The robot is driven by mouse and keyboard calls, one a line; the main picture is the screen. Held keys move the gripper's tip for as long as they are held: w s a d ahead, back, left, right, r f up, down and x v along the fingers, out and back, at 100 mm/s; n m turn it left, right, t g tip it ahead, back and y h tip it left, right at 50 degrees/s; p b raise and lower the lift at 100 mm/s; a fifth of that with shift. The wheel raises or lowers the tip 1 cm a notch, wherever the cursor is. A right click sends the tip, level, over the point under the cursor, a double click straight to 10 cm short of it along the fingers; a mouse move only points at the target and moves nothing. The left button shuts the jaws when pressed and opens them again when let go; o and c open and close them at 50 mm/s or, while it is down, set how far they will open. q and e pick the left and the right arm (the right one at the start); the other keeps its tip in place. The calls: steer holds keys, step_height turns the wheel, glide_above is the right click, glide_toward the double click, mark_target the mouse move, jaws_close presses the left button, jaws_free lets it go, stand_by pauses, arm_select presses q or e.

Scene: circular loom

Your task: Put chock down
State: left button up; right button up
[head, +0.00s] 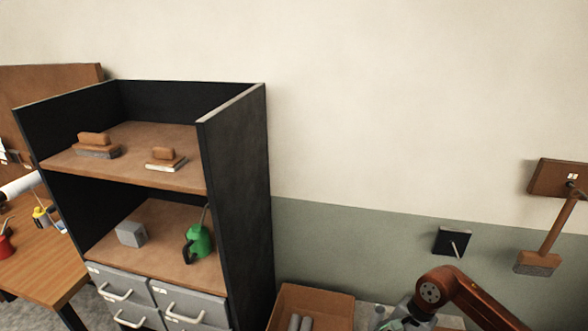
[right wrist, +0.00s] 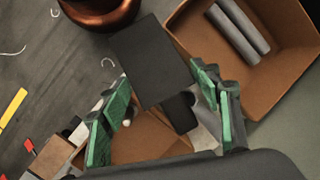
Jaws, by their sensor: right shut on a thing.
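In the right wrist view a dark grey, flat-faced block, which I take to be the chock (right wrist: 150,62), sits between the green-padded fingers of my right gripper (right wrist: 163,108). The gripper is shut on it. A small black part shows just below the block; I cannot tell if it belongs to it. In the head view my right gripper (head: 398,322) is at the bottom edge, right of a brown box, and mostly cut off. The chock cannot be made out there. My left gripper is in neither view.
The open brown box (head: 325,296) holds grey cylinders and also shows in the right wrist view (right wrist: 190,28). Black shelving (head: 238,150) with drawers stands left of it.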

steer(key=s+a+f+n, duration=0.1)
steer(key=s+n, duration=0.1)
steer(key=s+a+f+n+g+h+b, duration=0.1)
steer(key=s+n, duration=0.1)
steer(key=n, duration=0.1)
steer(key=s+a+f+n+b, duration=0.1)
steer(key=s+a+n, duration=0.1)
steer(key=n, duration=0.1)
steer(key=shift+s+f+g, duration=0.2)
steer(key=shift+f+g, duration=0.1)
steer(key=shift+g, duration=0.1)
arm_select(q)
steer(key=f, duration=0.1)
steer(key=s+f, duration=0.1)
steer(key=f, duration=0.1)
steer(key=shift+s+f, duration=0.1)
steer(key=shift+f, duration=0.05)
arm_select(e)
steer(key=shift+s+a+n+h, duration=0.15)
steer(key=shift+s+n+h, duration=0.15)
steer(key=shift+s+n, duration=0.1)
